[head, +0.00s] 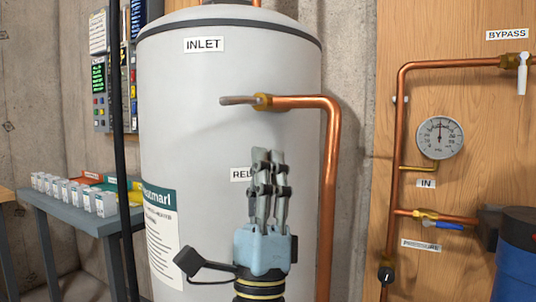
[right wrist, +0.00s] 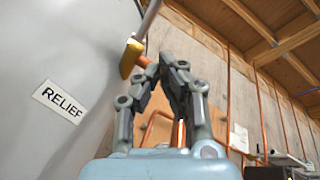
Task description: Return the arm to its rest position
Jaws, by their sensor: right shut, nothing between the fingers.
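My right gripper (head: 268,158) is raised in front of the grey-white tank (head: 230,75), fingers pointing up. Its fingers are closed together with nothing between them. In the head view it partly covers the RELIEF label (head: 240,174); that label shows whole in the right wrist view (right wrist: 58,101). The fitting also shows near the fingertips in the right wrist view (right wrist: 131,58); I cannot tell the exact gap. My left gripper is not in view.
A copper pipe (head: 331,150) runs down right of the gripper. A wooden panel (head: 400,30) with a gauge (head: 440,137), pipes and a blue-handled valve (head: 449,226) stands at right. A bench (head: 65,208) with small white boxes is at left.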

